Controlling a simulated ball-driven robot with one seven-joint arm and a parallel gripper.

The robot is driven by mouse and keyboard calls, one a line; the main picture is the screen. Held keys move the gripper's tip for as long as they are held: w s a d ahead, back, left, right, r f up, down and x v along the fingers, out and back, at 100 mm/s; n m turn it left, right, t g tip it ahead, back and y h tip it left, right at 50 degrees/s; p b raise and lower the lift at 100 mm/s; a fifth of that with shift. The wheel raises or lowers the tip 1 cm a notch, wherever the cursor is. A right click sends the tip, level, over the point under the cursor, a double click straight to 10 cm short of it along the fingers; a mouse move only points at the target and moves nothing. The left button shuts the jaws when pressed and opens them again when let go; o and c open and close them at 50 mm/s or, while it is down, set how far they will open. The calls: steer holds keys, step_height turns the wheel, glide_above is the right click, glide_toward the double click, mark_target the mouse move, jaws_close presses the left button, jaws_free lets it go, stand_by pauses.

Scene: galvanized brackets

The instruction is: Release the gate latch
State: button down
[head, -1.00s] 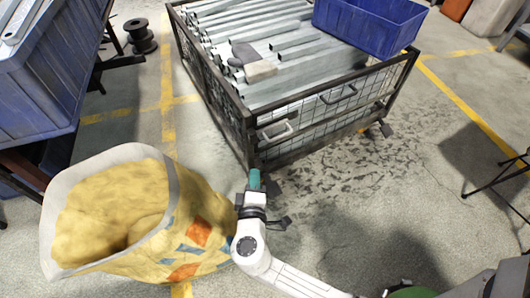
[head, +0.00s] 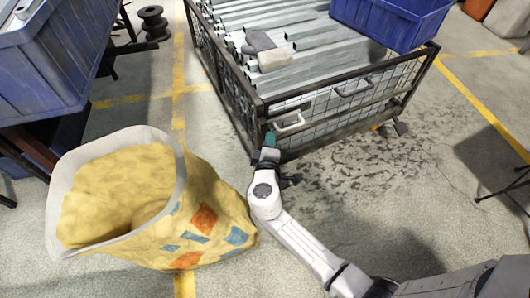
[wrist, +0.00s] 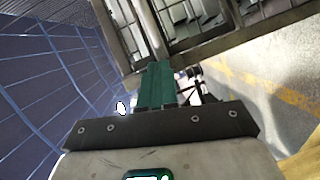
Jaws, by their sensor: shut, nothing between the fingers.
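The wire-mesh cage (head: 262,112) holds long metal profiles, and its gate is the front side facing me. A pale U-shaped handle (head: 290,123) sits at the left end of the gate. A greyer handle (head: 353,88) sits farther right. I cannot tell which part is the latch. My gripper (head: 270,138) is at the cage's near left corner, just left of the pale handle; contact cannot be told. In the wrist view its green fingers (wrist: 157,85) are shut and empty, pointing at the dark cage frame (wrist: 215,45).
A large open sack (head: 215,225) of yellow material stands left of my arm. A blue bin (head: 50,65) is at the upper left, and another blue bin (head: 390,22) rests on the cage.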

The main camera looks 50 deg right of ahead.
mark_target(288, 129)
steer(key=shift+s+d+f, duration=0.1)
steer(key=shift+d+f, duration=0.05)
steer(key=shift+d, duration=0.45)
steer(key=shift+s+d+f, duration=0.1)
steer(key=shift+d+f, duration=0.05)
steer(key=shift+d, duration=0.4)
steer(key=d, duration=0.1)
steer(key=s+d+b, duration=0.1)
steer(key=d, duration=0.2)
steer(key=shift+s+d+b, duration=0.15)
steer(key=shift+s+b, duration=0.15)
steer(key=shift+b, duration=0.05)
